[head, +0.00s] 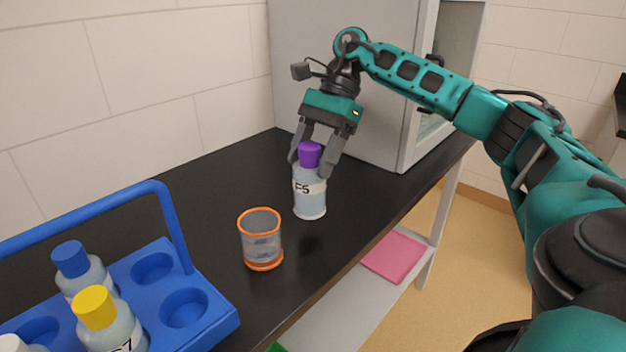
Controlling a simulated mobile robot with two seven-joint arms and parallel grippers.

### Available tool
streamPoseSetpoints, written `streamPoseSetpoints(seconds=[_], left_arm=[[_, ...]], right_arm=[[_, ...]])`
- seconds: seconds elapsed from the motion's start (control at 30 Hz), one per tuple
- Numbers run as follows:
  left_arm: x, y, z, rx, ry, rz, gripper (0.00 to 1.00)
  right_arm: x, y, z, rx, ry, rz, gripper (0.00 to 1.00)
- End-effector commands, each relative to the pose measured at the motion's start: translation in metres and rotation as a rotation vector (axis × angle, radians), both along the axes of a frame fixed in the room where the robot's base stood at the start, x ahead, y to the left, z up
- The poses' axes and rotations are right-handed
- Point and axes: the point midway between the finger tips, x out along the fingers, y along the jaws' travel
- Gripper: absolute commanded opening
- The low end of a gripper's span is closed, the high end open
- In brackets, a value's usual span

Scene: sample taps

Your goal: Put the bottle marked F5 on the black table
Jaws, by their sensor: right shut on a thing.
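The bottle marked F5 (310,198) is a clear bottle with a purple cap and a white label. It is upright at the black table (215,190); I cannot tell whether its base touches the top. My right gripper (318,165) comes down from above, its fingers on both sides of the bottle's upper part, shut on it. My left gripper is not in view.
An orange-rimmed clear cup (262,250) stands left of and nearer than the bottle. A blue carrier (215,318) with several bottles and empty holes is at the lower left. A grey cabinet (310,60) stands behind. A pink mat (396,256) lies on the lower shelf.

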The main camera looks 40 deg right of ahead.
Motion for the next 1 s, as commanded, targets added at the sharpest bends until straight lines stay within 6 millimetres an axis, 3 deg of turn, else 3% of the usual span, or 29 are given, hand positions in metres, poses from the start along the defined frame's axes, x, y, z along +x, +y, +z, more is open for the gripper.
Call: streamPoseSetpoints(seconds=[0.33, 0.73, 0.77, 1.0], left_arm=[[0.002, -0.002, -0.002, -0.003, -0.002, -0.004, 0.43], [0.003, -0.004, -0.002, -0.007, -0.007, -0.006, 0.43], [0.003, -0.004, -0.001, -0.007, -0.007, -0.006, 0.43], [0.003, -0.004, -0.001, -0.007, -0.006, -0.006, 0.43]], right_arm=[[-0.001, 0.000, -0.041, 0.000, 0.001, -0.001, 0.03], [0.000, 0.000, -0.048, 0.001, -0.001, 0.000, 0.03], [0.000, 0.000, -0.047, 0.000, 0.000, 0.000, 0.64], [0.000, 0.000, -0.047, 0.000, 0.000, 0.000, 0.87]])
